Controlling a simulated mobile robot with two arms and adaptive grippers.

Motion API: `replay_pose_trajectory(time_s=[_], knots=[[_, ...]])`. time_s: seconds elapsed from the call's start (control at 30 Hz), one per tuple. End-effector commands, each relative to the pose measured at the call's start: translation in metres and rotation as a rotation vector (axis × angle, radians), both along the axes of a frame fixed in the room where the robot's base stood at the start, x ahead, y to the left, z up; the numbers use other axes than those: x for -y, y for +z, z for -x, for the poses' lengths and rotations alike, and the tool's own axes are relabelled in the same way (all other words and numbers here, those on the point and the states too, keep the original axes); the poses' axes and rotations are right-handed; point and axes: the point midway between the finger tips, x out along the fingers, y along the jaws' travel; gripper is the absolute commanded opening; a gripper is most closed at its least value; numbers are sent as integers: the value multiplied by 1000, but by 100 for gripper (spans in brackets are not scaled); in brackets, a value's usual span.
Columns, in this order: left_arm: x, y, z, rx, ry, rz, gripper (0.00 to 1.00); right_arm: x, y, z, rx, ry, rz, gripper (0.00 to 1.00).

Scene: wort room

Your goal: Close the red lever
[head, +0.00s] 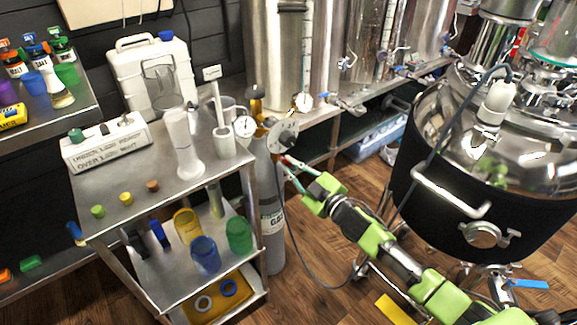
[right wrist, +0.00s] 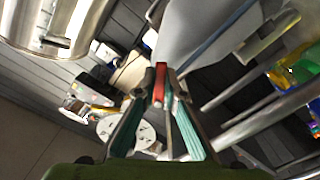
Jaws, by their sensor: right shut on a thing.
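The red lever (right wrist: 160,85) shows between my fingertips in the right wrist view. My right gripper (head: 284,164) reaches the valve area on top of the grey gas cylinder (head: 271,225); it also shows in the right wrist view (right wrist: 161,80). Its fingers are shut on the lever, one on each side. In the head view the lever is too small and covered to make out clearly. A brass regulator (head: 257,108) with round gauges sits on top of the cylinder. My left gripper is not in view.
A steel cart (head: 100,200) with jugs, cups and bottle caps stands left of the cylinder. A large black-jacketed kettle (head: 440,215) stands to the right, close to my right arm. A thin hose hangs beside the cylinder. Wooden floor lies open between them.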

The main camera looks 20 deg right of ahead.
Motion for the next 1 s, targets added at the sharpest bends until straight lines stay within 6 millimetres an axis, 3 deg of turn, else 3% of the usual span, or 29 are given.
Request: replay_pose_trajectory(time_s=[0.5,1.0], knots=[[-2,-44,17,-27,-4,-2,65,11,15,-4,168,1,465,0],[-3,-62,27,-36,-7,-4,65,14,27,-5,290,1,803,0]])
